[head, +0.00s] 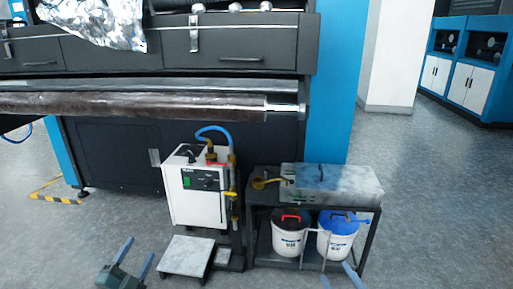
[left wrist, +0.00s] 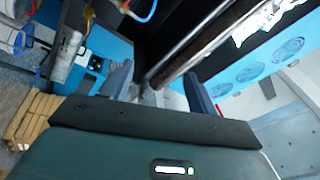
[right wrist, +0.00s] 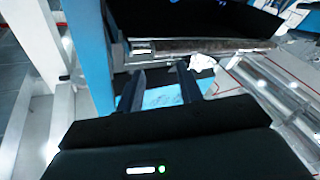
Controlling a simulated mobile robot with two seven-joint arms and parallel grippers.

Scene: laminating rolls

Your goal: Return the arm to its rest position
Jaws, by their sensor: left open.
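My left gripper (head: 137,257) shows at the lower left of the head view, over the floor and left of the small grey step. Its two fingers are apart with nothing between them, as the left wrist view also shows (left wrist: 160,88). My right gripper (head: 340,279) shows only by its fingertips at the bottom edge of the head view, in front of the dark cart. In the right wrist view (right wrist: 164,85) its fingers are apart and empty. Most of both arms is outside the head view.
The laminating machine with its long roll (head: 130,105) fills the back. A white pump unit (head: 195,197), a small step (head: 187,256) and a dark cart (head: 262,255) with two white buckets (head: 290,238) stand before it. The floor at right is free.

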